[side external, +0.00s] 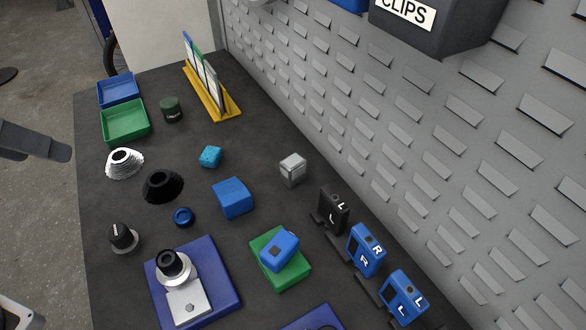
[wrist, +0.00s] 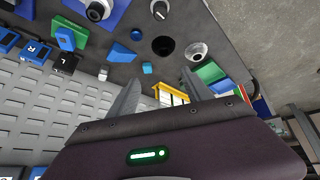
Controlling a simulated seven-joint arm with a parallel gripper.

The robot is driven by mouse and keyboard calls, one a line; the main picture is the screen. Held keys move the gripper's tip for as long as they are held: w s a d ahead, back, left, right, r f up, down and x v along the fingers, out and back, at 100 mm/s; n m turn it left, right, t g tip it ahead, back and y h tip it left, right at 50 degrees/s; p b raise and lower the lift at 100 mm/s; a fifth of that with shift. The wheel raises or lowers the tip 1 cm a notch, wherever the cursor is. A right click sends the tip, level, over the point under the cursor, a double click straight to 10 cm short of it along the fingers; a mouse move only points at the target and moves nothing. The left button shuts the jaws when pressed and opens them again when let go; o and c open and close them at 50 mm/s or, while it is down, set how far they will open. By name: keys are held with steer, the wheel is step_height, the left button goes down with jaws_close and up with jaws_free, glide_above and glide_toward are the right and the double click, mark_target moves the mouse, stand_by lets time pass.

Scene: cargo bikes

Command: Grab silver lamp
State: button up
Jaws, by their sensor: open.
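The silver lamp (side external: 123,163) is a ribbed cone-shaped piece standing on the dark bench toward the left edge, in front of the green tray. It also shows in the wrist view (wrist: 198,53), just above the right fingertip in the picture. My gripper (wrist: 163,76) is open with nothing between its fingers. In the side external view, dark finger-like parts of mine reach in from the left edge, level with the lamp but apart from it. A similar black cone (side external: 162,186) stands close to the lamp's right.
Green (side external: 125,121) and blue (side external: 117,90) trays lie behind the lamp, with a dark green cylinder (side external: 171,109) to the right. A black knob (side external: 123,238) stands nearer the front. Blue blocks (side external: 233,198) and a silver cube (side external: 292,169) lie right. A slatted wall (side external: 400,140) borders the bench.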

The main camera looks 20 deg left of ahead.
steer(key=w+d+f+n+h, duration=0.1)
steer(key=w+d+f+n, duration=0.15)
steer(key=w, duration=0.35)
steer(key=w+d+f+n+h, duration=0.1)
steer(key=w+d+f, duration=0.2)
steer(key=w+d, duration=0.15)
steer(key=n+t+h, duration=0.2)
steer(key=n+h, duration=0.4)
steer(key=n, duration=0.7)
glide_toward(302, 159)
steer(key=f+n+t, duration=0.1)
steer(key=n, duration=0.2)
steer(key=w+d+f+n+t, duration=0.1)
steer(key=n, duration=0.2)
steer(key=w+d+f+n, duration=0.1)
steer(key=n, duration=0.2)
steer(key=shift+w+n+t, duration=0.15)
steer(key=shift+n+t, duration=0.2)
steer(key=shift+t, duration=0.05)
steer(key=shift+w+a+f+n+y, duration=0.1)
steer(key=shift+w+f+n+y, duration=0.15)
steer(key=shift+n, duration=0.25)
steer(key=shift+w+f, duration=0.15)
steer(key=shift+w, duration=0.05)
steer(key=x, duration=0.6)
steer(key=shift+s+d+f, duration=0.1)
steer(key=shift+d+f, duration=0.25)
steer(key=shift+f, duration=0.05)
jaws_close()
